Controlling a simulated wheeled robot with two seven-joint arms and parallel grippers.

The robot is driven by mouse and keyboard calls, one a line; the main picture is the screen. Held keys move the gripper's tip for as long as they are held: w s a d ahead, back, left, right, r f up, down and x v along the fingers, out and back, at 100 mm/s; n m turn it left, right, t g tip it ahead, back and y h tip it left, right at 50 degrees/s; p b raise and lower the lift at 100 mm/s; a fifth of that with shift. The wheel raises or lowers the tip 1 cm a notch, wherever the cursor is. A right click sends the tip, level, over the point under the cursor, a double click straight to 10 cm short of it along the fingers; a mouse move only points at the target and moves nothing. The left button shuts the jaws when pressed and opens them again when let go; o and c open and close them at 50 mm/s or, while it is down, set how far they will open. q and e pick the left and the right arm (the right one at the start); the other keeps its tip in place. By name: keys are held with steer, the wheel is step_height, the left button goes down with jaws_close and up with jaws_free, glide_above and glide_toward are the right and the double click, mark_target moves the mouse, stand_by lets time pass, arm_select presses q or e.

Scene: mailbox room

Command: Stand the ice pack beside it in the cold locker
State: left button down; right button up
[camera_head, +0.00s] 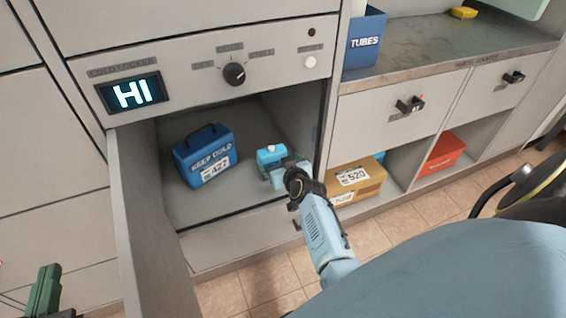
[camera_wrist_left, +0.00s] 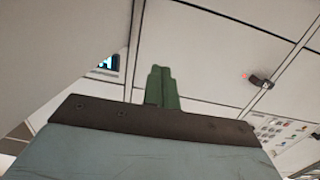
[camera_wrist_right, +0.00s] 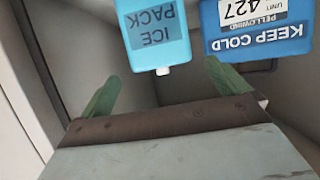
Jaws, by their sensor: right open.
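The light blue ice pack (camera_head: 271,155) with a white cap stands upright on the floor of the open cold locker (camera_head: 237,219), to the right of the blue KEEP COLD box (camera_head: 203,156). My right gripper (camera_head: 272,172) is inside the locker, in front of the ice pack and partly hiding it. In the right wrist view the ice pack (camera_wrist_right: 153,38) shows between and beyond the open green fingers (camera_wrist_right: 160,85), apart from them. Close by is the KEEP COLD box (camera_wrist_right: 258,28). My left gripper (camera_head: 46,285) is outside at lower left; in its wrist view the fingers (camera_wrist_left: 160,85) are together and empty.
The locker door (camera_head: 150,225) hangs open on the left. The locker panel has a dial (camera_head: 234,73) and a display (camera_head: 134,94) reading HI. A brown parcel (camera_head: 357,182) and a red box (camera_head: 445,152) sit in cubbies to the right; a TUBES bin (camera_head: 366,42) stands above.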

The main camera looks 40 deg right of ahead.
arm_select(q)
steer(key=f+g, duration=0.1)
steer(key=s+f+g, duration=0.1)
steer(key=f, duration=0.1)
steer(key=a+f+g+y+p, duration=0.1)
steer(key=shift+s+a+f, duration=0.1)
steer(key=shift+s+f, duration=0.05)
steer(key=shift+f, duration=0.25)
arm_select(e)
steer(key=s+a+r+n+y, duration=0.5)
steer(key=s+a+r+y, duration=0.1)
steer(key=s+a+r, duration=1.3)
steer(key=shift+s+a+r, duration=0.2)
steer(key=shift+a, duration=0.15)
